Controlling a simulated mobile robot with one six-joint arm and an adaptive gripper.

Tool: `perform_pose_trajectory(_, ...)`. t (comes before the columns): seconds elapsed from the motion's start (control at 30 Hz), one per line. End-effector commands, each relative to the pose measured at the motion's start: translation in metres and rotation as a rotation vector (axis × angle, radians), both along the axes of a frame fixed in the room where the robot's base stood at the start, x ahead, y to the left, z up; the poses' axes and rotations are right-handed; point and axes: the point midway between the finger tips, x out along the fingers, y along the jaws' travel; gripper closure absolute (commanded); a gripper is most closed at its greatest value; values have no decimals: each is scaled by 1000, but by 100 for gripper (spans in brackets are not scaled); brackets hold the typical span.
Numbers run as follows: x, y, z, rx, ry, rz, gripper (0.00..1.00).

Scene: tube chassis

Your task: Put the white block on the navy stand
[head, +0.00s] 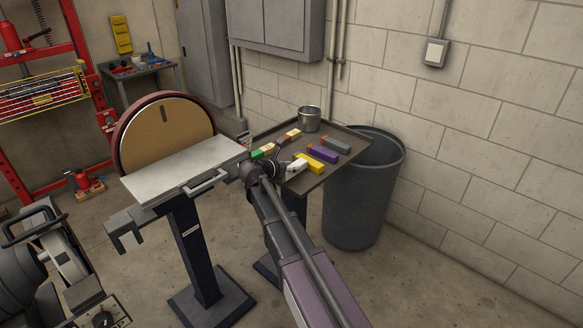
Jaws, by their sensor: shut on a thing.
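The white block (298,165) shows at the right of my gripper (285,167), at the near side of a dark tray-topped table. My gripper is small in the head view and its fingers are partly hidden by its own wrist. It is shut on the white block. I cannot tell whether the block touches the tray. A navy-purple block-like piece (323,154), which may be the navy stand, lies on the tray beyond a yellow piece (311,163). Its top looks bare.
The tray (295,184) also holds a grey piece (337,145), small coloured blocks (264,151) and a metal pail (308,118). A disc sander (165,135) stands close on the left. A large grey bin (362,200) stands right of the tray, near the wall.

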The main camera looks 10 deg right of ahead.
Motion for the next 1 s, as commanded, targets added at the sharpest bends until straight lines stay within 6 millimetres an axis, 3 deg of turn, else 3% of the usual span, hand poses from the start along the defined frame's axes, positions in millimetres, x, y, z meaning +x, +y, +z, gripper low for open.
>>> perform_pose_trajectory(1.0,0,1,-10,-1,0,1,100)
